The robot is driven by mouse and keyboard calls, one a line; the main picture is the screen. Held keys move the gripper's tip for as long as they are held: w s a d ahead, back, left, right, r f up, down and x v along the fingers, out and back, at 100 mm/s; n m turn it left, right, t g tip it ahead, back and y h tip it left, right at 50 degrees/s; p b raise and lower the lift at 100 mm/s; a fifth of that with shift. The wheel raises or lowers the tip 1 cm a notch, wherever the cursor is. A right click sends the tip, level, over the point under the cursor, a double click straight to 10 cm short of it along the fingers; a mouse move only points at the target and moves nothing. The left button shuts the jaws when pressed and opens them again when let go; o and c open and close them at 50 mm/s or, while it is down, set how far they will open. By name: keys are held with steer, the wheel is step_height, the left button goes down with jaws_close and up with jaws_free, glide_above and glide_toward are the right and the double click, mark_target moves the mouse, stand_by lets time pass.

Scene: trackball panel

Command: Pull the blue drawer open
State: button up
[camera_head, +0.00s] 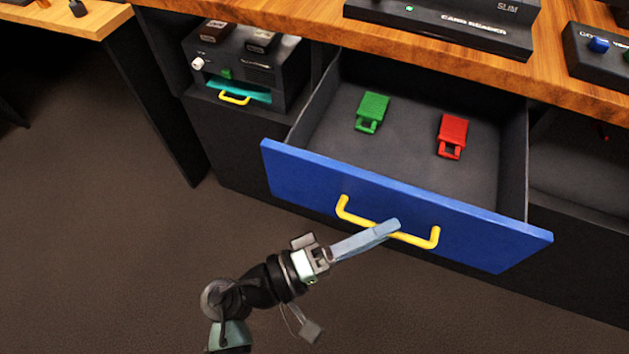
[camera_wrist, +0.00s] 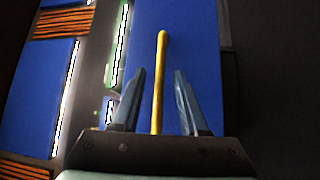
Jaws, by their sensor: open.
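The blue drawer (camera_head: 300,173) stands pulled out from the desk, with its inside showing. Its yellow handle (camera_head: 431,240) is on the front panel. In the wrist view the handle (camera_wrist: 160,75) runs upright between the two fingers, with the blue front (camera_wrist: 200,40) behind it. My gripper (camera_head: 392,229) is at the handle in the head view; its fingers cover the middle of the bar. In the wrist view my gripper (camera_wrist: 155,85) is open, with a gap on each side of the handle. I cannot tell whether a finger touches it.
A green block (camera_head: 372,112) and a red block (camera_head: 452,135) lie in the drawer. A black unit (camera_head: 260,75) with a small yellow-handled teal tray (camera_head: 232,88) sits left of it. The wooden desktop (camera_head: 290,15) overhangs the drawer. The floor in front is clear.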

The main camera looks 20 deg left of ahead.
steer(key=v, duration=1.3)
steer(key=shift+d, duration=0.1)
